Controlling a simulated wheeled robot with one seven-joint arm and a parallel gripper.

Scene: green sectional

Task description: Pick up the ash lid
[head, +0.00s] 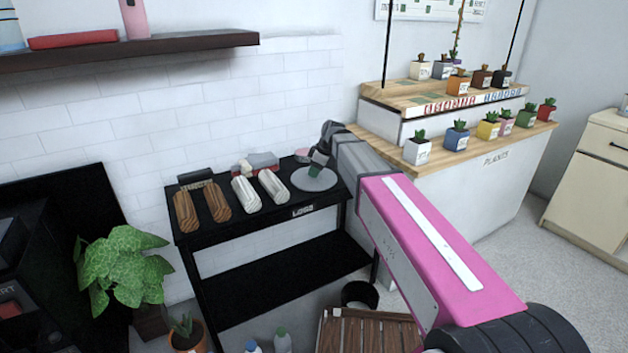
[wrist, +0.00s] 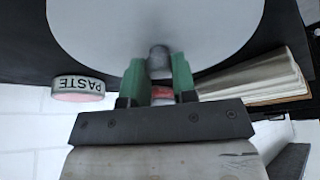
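The ash lid is a pale grey round disc (head: 325,184) lying at the right end of the black table's top in the head view. In the wrist view the lid (wrist: 95,30) fills the upper part, with a short grey knob near its lower edge. The lid looks flat on the table.
Brown and pale logs (head: 215,202) lie left of the lid on the black table (head: 255,221). A round tin marked PASTE (wrist: 78,88) is beside the lid. A plant counter (head: 470,170) stands right. A wooden slatted item (head: 365,330) is on the floor.

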